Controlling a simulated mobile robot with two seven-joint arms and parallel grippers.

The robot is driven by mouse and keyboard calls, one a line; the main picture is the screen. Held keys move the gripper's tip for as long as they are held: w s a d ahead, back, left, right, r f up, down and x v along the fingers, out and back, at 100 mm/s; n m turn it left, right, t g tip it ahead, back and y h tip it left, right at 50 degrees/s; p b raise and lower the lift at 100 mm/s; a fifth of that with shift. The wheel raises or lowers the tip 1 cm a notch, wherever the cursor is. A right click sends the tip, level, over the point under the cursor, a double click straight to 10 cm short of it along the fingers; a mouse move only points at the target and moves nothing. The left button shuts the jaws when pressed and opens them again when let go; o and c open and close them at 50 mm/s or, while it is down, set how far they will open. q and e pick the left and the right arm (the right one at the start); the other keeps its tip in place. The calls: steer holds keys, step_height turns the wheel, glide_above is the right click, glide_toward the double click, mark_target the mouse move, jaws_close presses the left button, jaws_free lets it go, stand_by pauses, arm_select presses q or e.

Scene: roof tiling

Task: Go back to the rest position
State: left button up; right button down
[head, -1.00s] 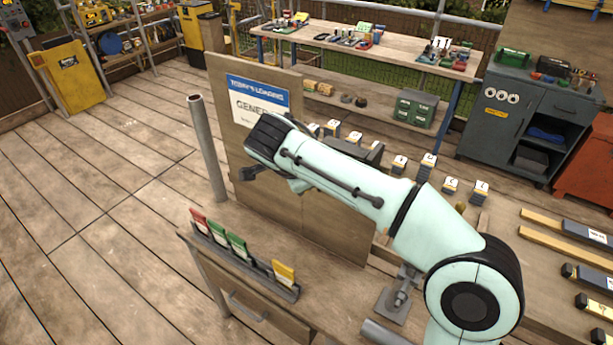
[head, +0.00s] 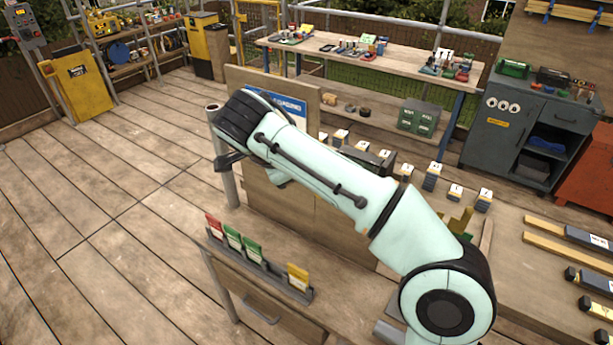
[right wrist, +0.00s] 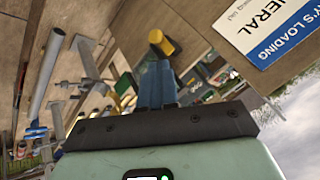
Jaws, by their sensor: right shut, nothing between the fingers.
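My right arm comes in from the lower right of the head view and reaches up and left across the picture. My right gripper (head: 229,162) shows there only as a dark piece under the wrist, beside the wooden sign board. In the right wrist view the two fingers of the right gripper (right wrist: 156,84) are together, with nothing held between them. My left arm and left gripper are in neither view now.
The wooden board (head: 330,215) with a blue and white sign (right wrist: 278,25) stands behind my arm, near a grey post (head: 229,188). A rack of coloured cards (head: 258,262) sits on the bench below. Open decking (head: 110,220) lies to the left.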

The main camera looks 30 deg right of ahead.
steer(key=w+a+f+n+g+y, duration=0.1)
steer(key=w+a+f+n, duration=0.2)
steer(key=f, duration=0.6)
steer(key=w+a+f+n+y, duration=0.1)
steer(key=a+f+n+y, duration=0.2)
steer(key=f, duration=0.6)
steer(key=s+a+f+n+g+y, duration=0.1)
steer(key=s+a+f+n, duration=0.15)
steer(key=f, duration=0.65)
steer(key=s+a+f+n+g+y, duration=0.15)
steer(key=f+n, duration=0.25)
steer(key=f, duration=0.6)
steer(key=s+f+n+g+y, duration=0.2)
steer(key=s+f+y, duration=0.1)
steer(key=s+f, duration=1.05)
steer(key=s+d+f+n, duration=0.1)
steer(key=s+f, duration=0.7)
steer(key=s, duration=0.5)
steer(key=shift+d+f+t, duration=0.2)
steer(key=shift+f+t, duration=0.15)
steer(key=shift+f, duration=0.05)
steer(key=shift+w, duration=0.1)
